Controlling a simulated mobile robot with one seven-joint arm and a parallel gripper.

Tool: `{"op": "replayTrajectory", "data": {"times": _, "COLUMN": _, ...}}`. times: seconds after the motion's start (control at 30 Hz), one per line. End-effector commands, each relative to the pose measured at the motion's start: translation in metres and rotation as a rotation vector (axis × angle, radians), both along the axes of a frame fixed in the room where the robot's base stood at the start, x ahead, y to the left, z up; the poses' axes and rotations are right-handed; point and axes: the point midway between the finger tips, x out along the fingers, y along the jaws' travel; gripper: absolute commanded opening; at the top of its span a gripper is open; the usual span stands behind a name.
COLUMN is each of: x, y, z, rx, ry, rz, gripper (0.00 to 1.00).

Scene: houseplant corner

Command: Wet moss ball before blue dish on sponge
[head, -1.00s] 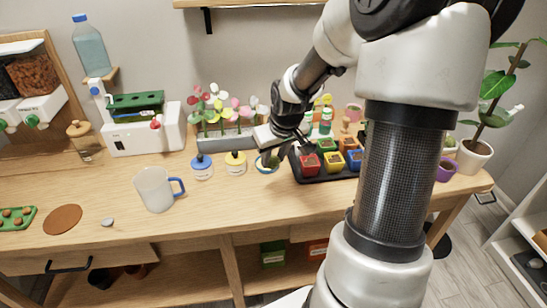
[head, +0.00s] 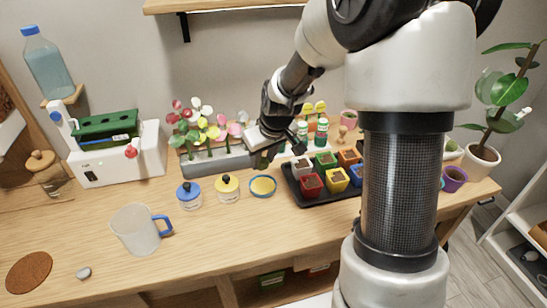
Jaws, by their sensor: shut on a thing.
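A small blue-rimmed dish (head: 263,196) stands on the table just left of the black pot tray. A flat yellow surface, which looks like the sponge (head: 263,185), fills it. My gripper (head: 267,155) is above and behind the dish, clear of it, in front of the flower planter. It is shut on a small dark greenish thing that looks like the moss ball (head: 262,160). The fingers hide much of it, and I cannot tell whether it is wet.
A clear mug with a blue handle (head: 140,230) is farther left. The black tray (head: 322,201) of coloured pots is on the right.

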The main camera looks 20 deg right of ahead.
Motion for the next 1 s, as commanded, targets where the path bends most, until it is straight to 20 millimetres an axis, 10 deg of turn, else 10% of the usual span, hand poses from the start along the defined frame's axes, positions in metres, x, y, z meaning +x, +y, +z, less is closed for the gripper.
{"op": "replayTrajectory", "data": {"times": 0.6, "x": 0.0, "y": 0.0, "z": -0.055, "rx": 0.0, "ry": 0.002, "rz": -0.001, "gripper": 0.13}}
{"op": "replayTrajectory", "data": {"times": 1.0, "x": 0.0, "y": 0.0, "z": -0.059, "rx": 0.0, "ry": 0.0, "rz": -0.001, "gripper": 0.13}}
